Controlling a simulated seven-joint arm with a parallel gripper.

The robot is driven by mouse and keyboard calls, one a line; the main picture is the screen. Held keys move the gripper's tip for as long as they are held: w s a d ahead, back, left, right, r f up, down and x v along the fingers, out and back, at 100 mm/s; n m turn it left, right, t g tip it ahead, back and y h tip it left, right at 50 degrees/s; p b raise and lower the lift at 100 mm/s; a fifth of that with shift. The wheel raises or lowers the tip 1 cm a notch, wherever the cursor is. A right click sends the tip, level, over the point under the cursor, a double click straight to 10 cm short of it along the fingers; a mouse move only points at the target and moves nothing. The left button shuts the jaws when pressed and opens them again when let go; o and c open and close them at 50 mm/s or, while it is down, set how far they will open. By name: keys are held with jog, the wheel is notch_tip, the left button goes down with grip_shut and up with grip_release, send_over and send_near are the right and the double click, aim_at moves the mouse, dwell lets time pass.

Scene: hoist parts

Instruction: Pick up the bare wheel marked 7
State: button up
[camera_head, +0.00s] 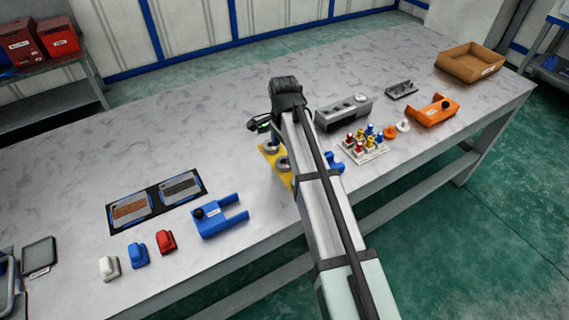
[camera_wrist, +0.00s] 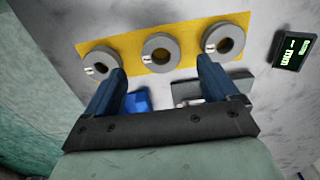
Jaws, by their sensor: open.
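Three grey wheels lie in a row on a yellow plate (camera_wrist: 188,62) in the wrist view: a left wheel (camera_wrist: 90,55), a middle wheel (camera_wrist: 150,41) and a right wheel (camera_wrist: 212,36). In the head view my arm hides part of the yellow plate (camera_head: 287,178); two wheels show there, one nearer (camera_head: 283,168) and one farther (camera_head: 270,144).
A small black display (camera_wrist: 294,52) with green characters is right of the plate in the wrist view. A blue part (camera_wrist: 138,101) shows between my fingers. Right of my arm stand a grey block (camera_head: 343,112), a peg tray (camera_head: 376,150) and an orange holder (camera_head: 432,112); a blue fork-shaped part (camera_head: 212,220) lies left.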

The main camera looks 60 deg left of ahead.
aim_at(285, 158)
jog(key=shift+w+f, duration=0.15)
jog(key=shift+f, duration=2.4)
jog(key=c, duration=1.4)
